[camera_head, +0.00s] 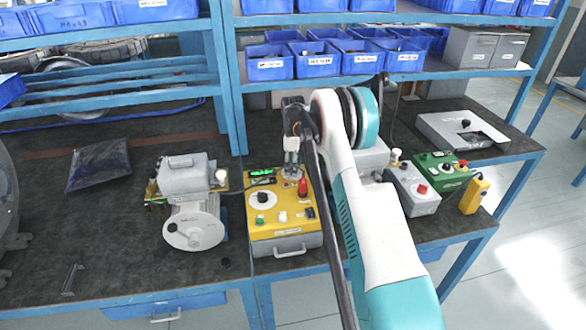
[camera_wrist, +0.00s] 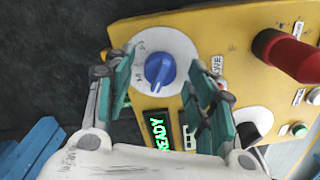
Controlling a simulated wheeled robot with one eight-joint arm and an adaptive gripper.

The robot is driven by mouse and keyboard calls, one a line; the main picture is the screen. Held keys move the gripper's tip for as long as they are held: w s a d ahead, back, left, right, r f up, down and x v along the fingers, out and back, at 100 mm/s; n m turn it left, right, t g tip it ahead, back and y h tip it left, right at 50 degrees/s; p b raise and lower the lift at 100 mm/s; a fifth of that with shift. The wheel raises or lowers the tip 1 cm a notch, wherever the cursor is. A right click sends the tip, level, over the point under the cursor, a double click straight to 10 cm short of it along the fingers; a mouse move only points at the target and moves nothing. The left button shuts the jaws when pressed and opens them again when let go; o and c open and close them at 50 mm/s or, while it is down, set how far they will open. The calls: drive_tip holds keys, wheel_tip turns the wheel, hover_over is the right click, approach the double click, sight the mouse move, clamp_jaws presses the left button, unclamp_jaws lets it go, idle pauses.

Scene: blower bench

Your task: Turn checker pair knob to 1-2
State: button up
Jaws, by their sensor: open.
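The checker is a yellow-topped box (camera_head: 285,218) on the bench with a green-lit display (camera_head: 262,176). In the wrist view a blue knob (camera_wrist: 160,68) sits on a round white dial (camera_wrist: 168,45); the dial's marks are too small to read. My gripper (camera_head: 291,165) is over the checker's far right part, hiding the blue knob in the head view. In the wrist view its open teal fingers (camera_wrist: 160,72) stand on either side of the blue knob, apart from it. A second, black knob (camera_head: 262,197) is on the checker. The display (camera_wrist: 158,133) reads READY.
A red part (camera_wrist: 288,55) stands up from the checker right of the blue knob. A grey motor unit (camera_head: 190,200) is left of the checker. A grey box with a red button (camera_head: 416,190) is to the right. Blue bins (camera_head: 320,60) fill the shelf behind.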

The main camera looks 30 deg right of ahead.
drive_tip(key=shift+f, duration=0.4)
drive_tip(key=shift+c, duration=0.5)
drive_tip(key=c, duration=1)
drive_tip(key=shift+o, duration=0.2)
drive_tip(key=shift+m, duration=0.3)
drive_tip(key=m+b, duration=0.1)
drive_tip(key=m, duration=0.2)
drive_tip(key=shift+m+b, duration=0.45)
drive_tip(key=shift+m, duration=1.55)
